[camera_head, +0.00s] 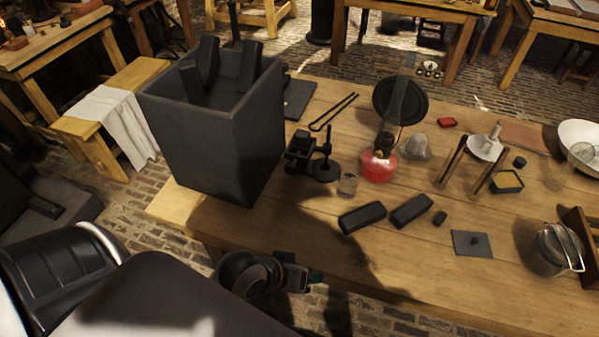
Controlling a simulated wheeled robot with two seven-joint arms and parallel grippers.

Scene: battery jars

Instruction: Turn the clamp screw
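A dark metal clamp-like device (300,148) stands on the wooden table, right of a large dark box. A dark stand with a round base and upright rod (325,165) is close beside it. I cannot make out which part is the clamp screw; it is small and dark. My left gripper (312,279) is low in the view, in front of the table's near edge, well apart from the clamp. Its fingers are too dark and small to tell open from shut. My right gripper is not in view.
The tall dark box (215,140) holds dark blocks. A red-based lamp (379,165), a glass jar (347,185) and dark blocks (362,217) stand right of the clamp. A wooden tripod (468,165) and a pot (553,250) are further right. The near table strip is mostly clear.

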